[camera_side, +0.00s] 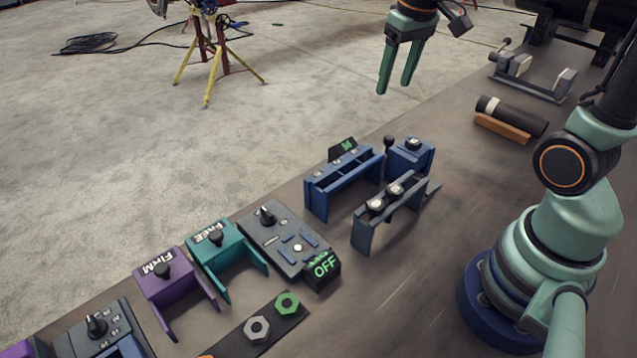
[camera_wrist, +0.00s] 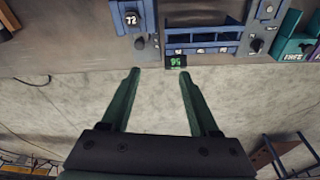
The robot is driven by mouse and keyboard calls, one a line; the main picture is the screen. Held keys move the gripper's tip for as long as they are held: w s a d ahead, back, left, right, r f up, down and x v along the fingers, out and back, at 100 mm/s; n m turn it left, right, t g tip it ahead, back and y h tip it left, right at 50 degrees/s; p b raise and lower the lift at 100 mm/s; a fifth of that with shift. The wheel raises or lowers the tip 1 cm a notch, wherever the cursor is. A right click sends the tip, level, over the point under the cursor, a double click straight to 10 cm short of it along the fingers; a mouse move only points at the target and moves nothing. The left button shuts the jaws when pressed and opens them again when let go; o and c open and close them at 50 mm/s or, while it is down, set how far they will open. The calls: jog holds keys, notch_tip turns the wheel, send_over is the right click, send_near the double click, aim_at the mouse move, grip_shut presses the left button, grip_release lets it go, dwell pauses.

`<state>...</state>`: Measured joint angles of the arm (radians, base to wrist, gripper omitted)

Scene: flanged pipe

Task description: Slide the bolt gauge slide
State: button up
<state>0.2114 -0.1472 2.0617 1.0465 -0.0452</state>
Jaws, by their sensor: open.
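The blue gauge fixture (camera_side: 318,197) stands near the bench's far edge in the side view, with a small green-digit display (camera_side: 343,148) on it. In the wrist view the fixture (camera_wrist: 205,49) is at the top, with its display (camera_wrist: 176,62) on the near side. A blue block (camera_side: 412,160) stands just right of it, with a dark knob (camera_side: 388,145) beside it. I cannot tell for sure which part is the slide. My gripper (camera_side: 394,88) is open and empty, raised in the air behind the fixture and touching nothing; its fingers (camera_wrist: 160,73) show in the wrist view.
A grey bracket (camera_side: 362,234) stands in front of the fixture. A dark control box (camera_side: 285,240) reading OFF, a teal holder (camera_side: 212,250) and a purple holder (camera_side: 168,288) line the bench to the left. A dark cylinder (camera_side: 515,115) lies at right. Concrete floor lies beyond the bench edge.

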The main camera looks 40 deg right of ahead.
jog(key=m+g, duration=0.1)
jog(key=g, duration=0.1)
send_near(390, 137)
notch_tip(390, 137, down, 9)
jog(key=shift+d, duration=0.15)
dwell(0.3)
grip_shut()
jog(key=shift+r, duration=0.1)
dwell(1.3)
